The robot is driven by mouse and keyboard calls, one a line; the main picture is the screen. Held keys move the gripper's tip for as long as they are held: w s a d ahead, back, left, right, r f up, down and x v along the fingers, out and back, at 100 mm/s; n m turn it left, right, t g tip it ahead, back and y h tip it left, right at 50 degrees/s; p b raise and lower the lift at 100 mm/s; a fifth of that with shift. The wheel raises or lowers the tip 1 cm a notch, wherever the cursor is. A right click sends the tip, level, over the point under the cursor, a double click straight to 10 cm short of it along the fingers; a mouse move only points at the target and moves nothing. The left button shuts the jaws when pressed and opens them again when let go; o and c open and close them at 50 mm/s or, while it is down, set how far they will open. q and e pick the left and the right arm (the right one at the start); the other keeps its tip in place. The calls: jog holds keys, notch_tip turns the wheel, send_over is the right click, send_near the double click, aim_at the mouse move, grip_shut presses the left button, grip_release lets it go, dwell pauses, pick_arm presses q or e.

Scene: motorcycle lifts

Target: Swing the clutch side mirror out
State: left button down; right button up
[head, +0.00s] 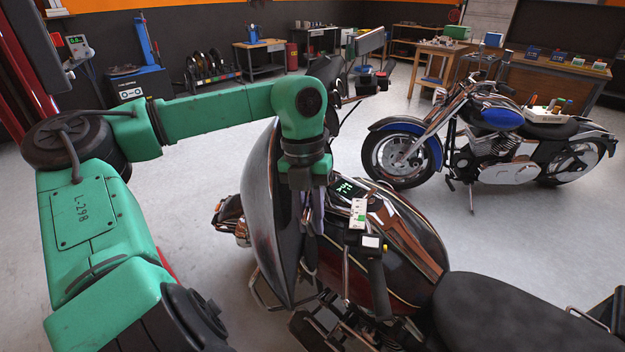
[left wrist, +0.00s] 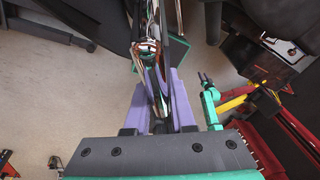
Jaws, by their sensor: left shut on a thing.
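The near motorcycle's clutch-side handlebar grip (head: 379,282) is black and sits below the dash display (head: 345,188). A tall dark glossy panel (head: 262,215) stands left of it; I cannot tell whether it is the mirror's shell or a fairing. My left gripper (head: 308,222) points down beside this panel, and its tips are partly hidden. In the left wrist view its purple fingers (left wrist: 159,85) are closed on a thin dark part, which I take to be the clutch side mirror. The mirror's outline and angle are hard to make out. My right gripper is not seen.
The tank (head: 408,235) and black seat (head: 510,312) of the near motorcycle lie to the right. A blue motorcycle (head: 490,135) stands behind. Workbenches (head: 560,75) line the back wall. Open grey floor (head: 200,205) lies left of the near motorcycle.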

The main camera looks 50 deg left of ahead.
pick_arm(q)
jog(key=shift+a+r, duration=0.1)
jog(key=shift+r, duration=0.05)
jog(key=c, duration=0.8)
grip_release()
jog(key=shift+o, duration=0.2)
notch_tip(320, 180, up, 14)
jog(key=a, duration=0.2)
jog(key=shift+w+a+b, duration=0.3)
jog(key=shift+w+b, duration=0.05)
jog(key=shift+w, duration=0.05)
